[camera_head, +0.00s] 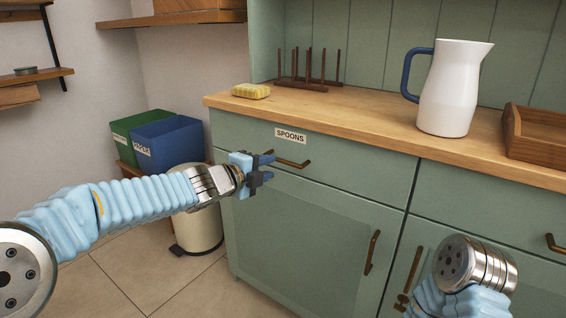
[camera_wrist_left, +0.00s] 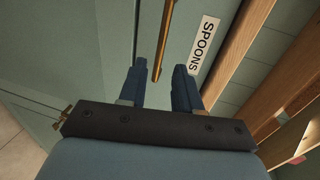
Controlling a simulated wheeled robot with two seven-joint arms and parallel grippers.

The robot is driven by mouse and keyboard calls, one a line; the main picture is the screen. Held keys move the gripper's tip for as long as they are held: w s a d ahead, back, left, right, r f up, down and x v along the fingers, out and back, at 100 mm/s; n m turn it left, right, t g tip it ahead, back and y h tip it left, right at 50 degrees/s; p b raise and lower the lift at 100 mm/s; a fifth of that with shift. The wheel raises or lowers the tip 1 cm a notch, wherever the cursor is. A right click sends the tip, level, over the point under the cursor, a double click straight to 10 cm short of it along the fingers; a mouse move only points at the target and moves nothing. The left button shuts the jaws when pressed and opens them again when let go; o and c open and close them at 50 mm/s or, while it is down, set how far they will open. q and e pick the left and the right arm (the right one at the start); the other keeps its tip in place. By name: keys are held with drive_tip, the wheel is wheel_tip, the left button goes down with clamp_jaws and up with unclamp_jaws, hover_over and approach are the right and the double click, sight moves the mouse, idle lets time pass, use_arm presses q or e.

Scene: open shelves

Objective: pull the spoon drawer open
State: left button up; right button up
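The spoon drawer (camera_head: 345,172) is a green front at the upper left of the cabinet, flush with it. Its white label (camera_head: 290,136) reads SPOONS; the label also shows in the left wrist view (camera_wrist_left: 204,45). A brass bar handle (camera_head: 292,163) sits below the label. My left gripper (camera_head: 269,168) is at the handle's left end, fingers open. In the left wrist view the handle (camera_wrist_left: 164,45) runs between the two blue fingertips (camera_wrist_left: 160,82), with gaps on both sides.
The wooden counter (camera_head: 350,128) above holds a yellow sponge (camera_head: 251,91), a dark peg rack (camera_head: 308,75), a white jug (camera_head: 449,90) and a wooden tray (camera_head: 535,133). A cabinet door (camera_head: 300,235) is below. A bin (camera_head: 198,225) and green and blue boxes (camera_head: 168,142) stand left.

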sight(283, 162)
use_arm(q)
drive_tip(key=p+x, duration=0.1)
drive_tip(key=x, duration=0.7)
drive_tip(key=shift+d, duration=0.1)
clamp_jaws()
